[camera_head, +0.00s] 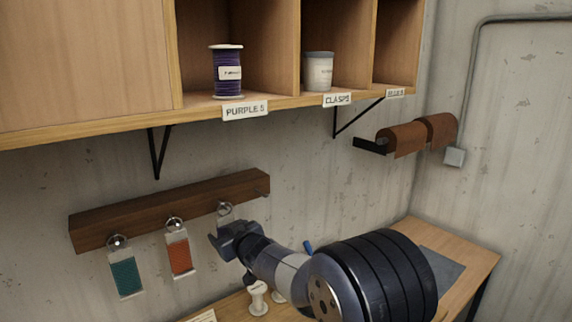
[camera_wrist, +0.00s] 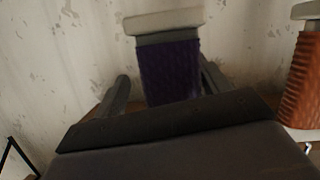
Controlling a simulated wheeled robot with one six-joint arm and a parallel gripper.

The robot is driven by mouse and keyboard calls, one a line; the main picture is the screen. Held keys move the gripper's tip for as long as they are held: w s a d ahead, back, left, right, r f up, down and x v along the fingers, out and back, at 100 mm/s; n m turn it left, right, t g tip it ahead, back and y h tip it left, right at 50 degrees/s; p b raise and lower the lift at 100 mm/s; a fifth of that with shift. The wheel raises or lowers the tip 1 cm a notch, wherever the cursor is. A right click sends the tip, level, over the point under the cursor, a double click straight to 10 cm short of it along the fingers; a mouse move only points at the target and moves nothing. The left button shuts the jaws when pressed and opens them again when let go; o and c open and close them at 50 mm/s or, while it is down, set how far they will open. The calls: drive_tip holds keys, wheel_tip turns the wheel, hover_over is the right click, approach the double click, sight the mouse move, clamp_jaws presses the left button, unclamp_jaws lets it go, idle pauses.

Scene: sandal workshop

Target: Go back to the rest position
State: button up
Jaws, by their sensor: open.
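My gripper (camera_head: 222,238) is open in front of the wooden rack (camera_head: 165,208) on the wall, at its right end. In the wrist view a purple card (camera_wrist: 168,72) with a pale end strip is between the two spread fingers, with visible space at its sides. In the head view my gripper hides this card, and only its ring (camera_head: 224,210) shows at the rack. Whether the fingers touch the card cannot be told.
An orange card (camera_head: 179,254) and a teal card (camera_head: 126,274) hang left of my gripper. Above are the shelf's purple spool (camera_head: 228,82) and clasps jar (camera_head: 318,74). White spools (camera_head: 258,300) stand on the bench (camera_head: 470,262) below my arm. Brown rolls (camera_head: 405,139) hang at right.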

drive_tip(key=shift+s+d, duration=0.1)
drive_tip(key=shift+s, duration=0.05)
drive_tip(key=b+v, duration=0.1)
drive_tip(key=v, duration=0.8)
drive_tip(key=p+x, duration=0.1)
drive_tip(key=x, duration=0.6)
drive_tip(key=shift+d+r, duration=0.1)
drive_tip(key=shift+r, duration=0.05)
drive_tip(key=shift+s+d, duration=0.25)
drive_tip(key=shift+d, duration=0.1)
